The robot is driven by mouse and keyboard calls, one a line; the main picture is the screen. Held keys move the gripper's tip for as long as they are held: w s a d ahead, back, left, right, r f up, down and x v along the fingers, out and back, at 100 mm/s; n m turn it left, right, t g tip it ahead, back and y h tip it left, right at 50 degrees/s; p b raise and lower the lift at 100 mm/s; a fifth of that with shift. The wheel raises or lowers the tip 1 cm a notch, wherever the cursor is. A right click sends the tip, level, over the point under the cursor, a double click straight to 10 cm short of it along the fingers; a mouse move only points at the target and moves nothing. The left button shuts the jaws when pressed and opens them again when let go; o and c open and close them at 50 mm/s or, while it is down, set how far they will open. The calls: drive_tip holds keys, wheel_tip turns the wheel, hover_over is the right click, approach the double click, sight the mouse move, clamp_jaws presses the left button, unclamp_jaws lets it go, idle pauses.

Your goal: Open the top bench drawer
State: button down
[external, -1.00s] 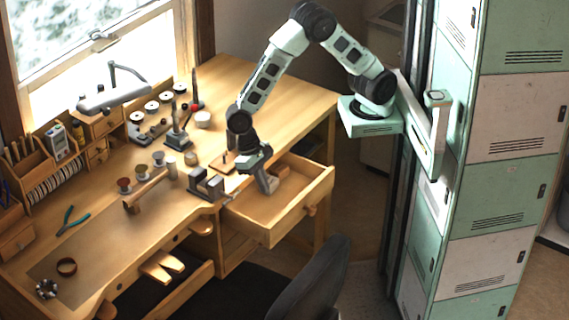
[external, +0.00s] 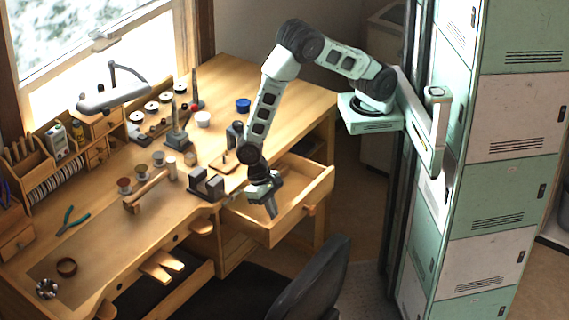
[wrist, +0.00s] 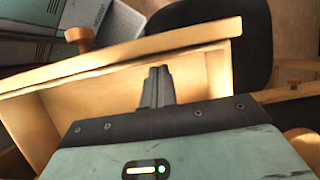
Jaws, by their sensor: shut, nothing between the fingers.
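The top bench drawer (external: 313,190) is pulled out from the right part of the wooden bench, and its inside looks empty where I can see it. Its front panel with a round wooden knob (external: 309,210) faces the lower right. In the wrist view the drawer front (wrist: 150,47) crosses the picture, with the knob (wrist: 80,38) on its far side at upper left. My gripper (external: 272,213) points down over the drawer opening, behind the front panel. Its fingers (wrist: 155,82) are together and empty in the wrist view. I cannot tell whether they touch the drawer.
A dark chair (external: 315,285) stands in front of the bench, close to the drawer. Green and white lockers (external: 500,150) stand at the right. Metal blocks (external: 206,184), a blue cup (external: 243,105) and several tools are on the bench top (external: 110,225).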

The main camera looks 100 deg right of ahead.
drive_tip(key=s+a+p, duration=0.1)
drive_tip(key=s+a, duration=0.5)
drive_tip(key=shift+s+a, duration=0.25)
drive_tip(key=p+v, duration=0.8)
drive_tip(key=v, duration=0.2)
idle(0.3)
drive_tip(key=shift+r, duration=0.15)
